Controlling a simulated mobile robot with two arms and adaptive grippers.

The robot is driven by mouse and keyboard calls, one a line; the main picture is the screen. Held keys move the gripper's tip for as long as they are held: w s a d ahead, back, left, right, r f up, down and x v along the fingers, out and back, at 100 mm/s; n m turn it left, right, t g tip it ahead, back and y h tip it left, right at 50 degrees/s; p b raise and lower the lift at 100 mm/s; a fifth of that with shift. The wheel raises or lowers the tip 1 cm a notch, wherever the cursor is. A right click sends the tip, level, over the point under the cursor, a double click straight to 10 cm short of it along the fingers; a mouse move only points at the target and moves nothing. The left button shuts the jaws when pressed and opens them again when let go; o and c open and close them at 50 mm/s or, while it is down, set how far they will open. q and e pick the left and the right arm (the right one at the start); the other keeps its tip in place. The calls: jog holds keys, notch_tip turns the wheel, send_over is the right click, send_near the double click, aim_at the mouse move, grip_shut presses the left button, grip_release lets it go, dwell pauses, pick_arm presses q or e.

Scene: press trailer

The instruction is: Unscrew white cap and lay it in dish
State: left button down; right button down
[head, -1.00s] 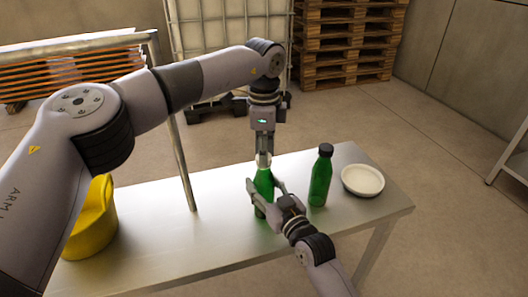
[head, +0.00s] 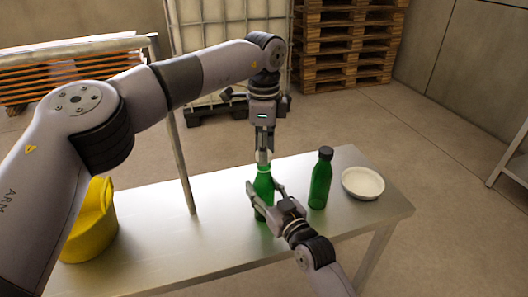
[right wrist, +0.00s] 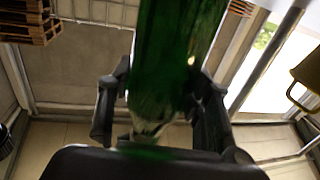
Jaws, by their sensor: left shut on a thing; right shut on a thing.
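A green bottle (head: 264,184) stands upright on the metal table. My right gripper (head: 265,193) is shut around its body; the right wrist view shows the green bottle (right wrist: 175,60) between the two fingers. My left gripper (head: 265,150) points straight down over the bottle's neck and is shut on the white cap (head: 264,157), which the fingers partly hide. I cannot tell whether the cap is clear of the neck. The white dish (head: 363,183) lies at the table's right end and looks empty.
A second green bottle with a dark cap (head: 321,178) stands between the gripped bottle and the dish. A yellow container (head: 90,228) stands at the table's left. The metal table (head: 185,245) is bare at front.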

pick_arm(q)
jog(key=shift+r, duration=0.2)
jog(key=shift+r, duration=2)
pick_arm(e)
jog(key=c, duration=0.7)
grip_release()
jog(key=shift+c, duration=0.2)
